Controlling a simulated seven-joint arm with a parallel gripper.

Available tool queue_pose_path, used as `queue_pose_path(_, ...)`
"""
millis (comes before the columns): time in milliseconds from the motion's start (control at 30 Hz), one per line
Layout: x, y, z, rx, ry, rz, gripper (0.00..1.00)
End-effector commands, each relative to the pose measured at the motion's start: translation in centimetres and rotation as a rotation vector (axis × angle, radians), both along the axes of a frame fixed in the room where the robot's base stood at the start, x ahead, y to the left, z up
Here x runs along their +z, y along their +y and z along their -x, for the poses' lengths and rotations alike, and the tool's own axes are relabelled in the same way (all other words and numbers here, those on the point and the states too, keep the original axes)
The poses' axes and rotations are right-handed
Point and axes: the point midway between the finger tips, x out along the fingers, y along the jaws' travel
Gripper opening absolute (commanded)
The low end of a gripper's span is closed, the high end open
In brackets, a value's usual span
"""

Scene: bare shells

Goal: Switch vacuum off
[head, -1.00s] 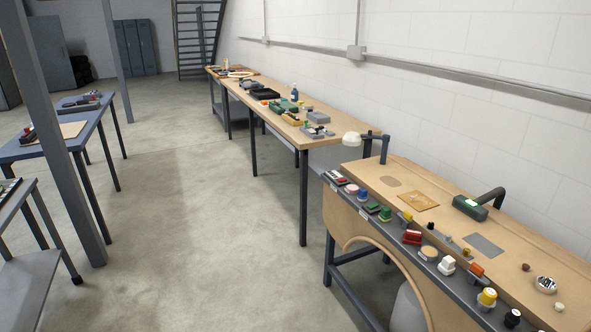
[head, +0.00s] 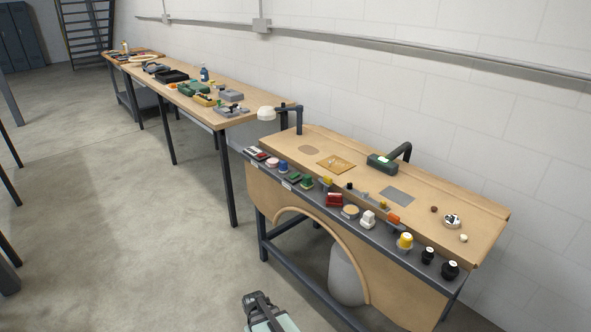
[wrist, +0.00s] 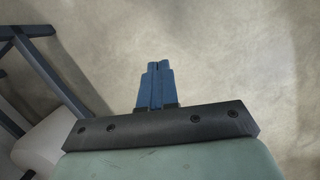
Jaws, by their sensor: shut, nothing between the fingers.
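A row of switches and buttons sits along the grey front rail (head: 300,183) of the near bench. It includes a red switch (head: 334,200), a white switch (head: 368,219), an orange one (head: 393,219), a green button (head: 308,182), a yellow knob (head: 405,241) and black knobs (head: 450,269). Their labels are too small to read, so I cannot tell which belongs to the vacuum. My gripper's pale green and black housing shows at the bottom of the head view, below the bench. In the wrist view my gripper (wrist: 158,66) has blue fingers shut and empty above the floor.
A grey rounded bin (head: 346,275) stands under the curved cut-out.

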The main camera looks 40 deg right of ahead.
Motion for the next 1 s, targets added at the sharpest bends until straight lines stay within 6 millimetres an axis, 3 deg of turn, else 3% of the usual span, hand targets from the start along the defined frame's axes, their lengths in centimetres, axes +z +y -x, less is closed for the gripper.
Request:
queue_pose_path(33,0.7,-1.4,-2.1,-0.016,-0.029,0.009,0.0)
queue_pose_path(100,1.8,-3.2,-4.3,-0.037,-0.063,0.021,0.0)
queue_pose_path(467,9.2,-13.2,-14.9,-0.13,-0.226,0.094,0.0)
queue_pose_path(767,17.9,-22.5,-22.5,-0.199,-0.339,0.163,0.0)
queue_pose_path(1000,26.5,-30.2,-27.5,-0.277,-0.413,0.221,0.0)
